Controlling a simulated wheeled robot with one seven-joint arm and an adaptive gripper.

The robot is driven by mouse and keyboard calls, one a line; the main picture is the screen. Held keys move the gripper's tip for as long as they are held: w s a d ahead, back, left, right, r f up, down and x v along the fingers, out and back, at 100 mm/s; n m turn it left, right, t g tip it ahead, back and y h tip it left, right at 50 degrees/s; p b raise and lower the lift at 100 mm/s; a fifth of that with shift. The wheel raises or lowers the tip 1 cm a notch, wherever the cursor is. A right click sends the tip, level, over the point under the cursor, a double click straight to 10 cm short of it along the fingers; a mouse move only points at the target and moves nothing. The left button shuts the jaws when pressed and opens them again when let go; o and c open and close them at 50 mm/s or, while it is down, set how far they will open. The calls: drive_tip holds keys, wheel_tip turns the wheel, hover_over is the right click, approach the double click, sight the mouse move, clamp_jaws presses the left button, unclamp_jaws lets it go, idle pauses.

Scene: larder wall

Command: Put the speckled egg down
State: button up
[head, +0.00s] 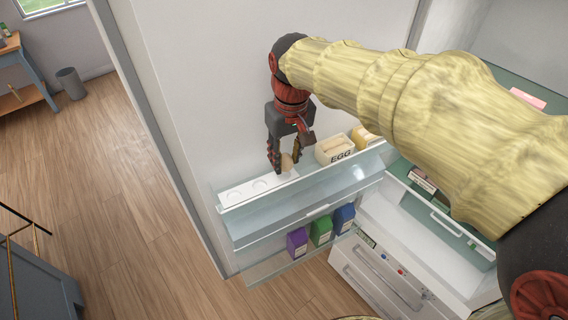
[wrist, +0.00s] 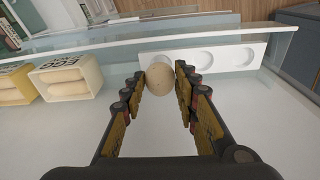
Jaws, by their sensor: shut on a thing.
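The speckled egg (wrist: 160,80) is a pale tan egg with fine specks, held between the fingertips of my gripper (wrist: 162,82). In the head view my gripper (head: 283,168) points down over the door shelf, with the egg (head: 287,162) at its tips. A white egg tray (head: 248,193) with round hollows lies on the top door shelf. In the wrist view the tray (wrist: 240,47) shows empty hollows to the right of the egg. The egg overlaps the tray's left end in that view; I cannot tell whether it touches a hollow.
A cream box marked EGG (head: 336,150) stands on the same shelf, right of my gripper, with a yellow box (head: 365,136) beyond it. Purple (head: 297,242), green (head: 321,230) and blue (head: 344,218) cartons stand on the lower door shelf. A clear shelf front (head: 300,195) runs below the tray.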

sight(284, 166)
drive_tip(key=shift+w+a+f, duration=0.1)
drive_tip(key=shift+w+f, duration=0.1)
drive_tip(key=shift+f, duration=0.1)
drive_tip(key=shift+w+a+f+p, duration=0.1)
drive_tip(key=shift+f+p, duration=0.35)
drive_tip(key=shift+f, duration=1.3)
drive_tip(key=o, duration=1)
drive_tip(key=shift+o, duration=0.6)
